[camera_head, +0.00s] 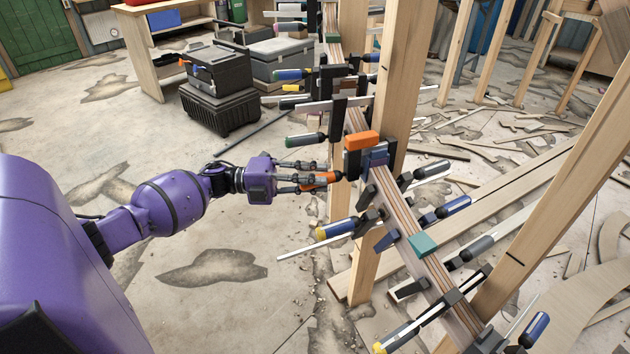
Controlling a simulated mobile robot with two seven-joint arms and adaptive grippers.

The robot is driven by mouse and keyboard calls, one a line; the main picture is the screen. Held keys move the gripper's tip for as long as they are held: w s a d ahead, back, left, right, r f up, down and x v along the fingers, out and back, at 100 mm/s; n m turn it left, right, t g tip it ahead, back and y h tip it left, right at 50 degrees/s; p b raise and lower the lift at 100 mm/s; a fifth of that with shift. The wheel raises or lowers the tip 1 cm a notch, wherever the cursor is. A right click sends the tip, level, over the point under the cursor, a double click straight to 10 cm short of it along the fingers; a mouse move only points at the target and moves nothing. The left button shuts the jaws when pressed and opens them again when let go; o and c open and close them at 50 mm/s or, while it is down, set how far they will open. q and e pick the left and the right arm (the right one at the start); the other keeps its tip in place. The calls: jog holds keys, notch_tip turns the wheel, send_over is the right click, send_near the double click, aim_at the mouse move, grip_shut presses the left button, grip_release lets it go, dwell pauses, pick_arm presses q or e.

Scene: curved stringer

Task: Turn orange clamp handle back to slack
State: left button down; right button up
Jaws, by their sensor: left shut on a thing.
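The orange clamp handle (321,181) sticks out to the left of the curved stringer (396,213). My left gripper (318,182), on the purple arm, reaches in from the left with its fingers around this handle and is shut on it. The fingers hide part of the handle. The clamp's body at the stringer has an orange block (361,140) on top and a dark blue pad (375,158) beside it. My right gripper is not in view.
Several other clamps with blue-yellow handles (337,229) and green-black handles (306,140) line the stringer close by. Wooden posts (401,75) stand right behind it. Black toolboxes (220,90) sit at the back left. Bare floor lies below my left arm.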

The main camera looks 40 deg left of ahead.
pick_arm(q)
jog(key=c, duration=1.6)
grip_release()
jog(key=v, duration=1.2)
jog(key=shift+a, duration=0.1)
jog(key=s+a, duration=0.1)
jog(key=s, duration=0.2)
jog(key=shift+a, duration=0.4)
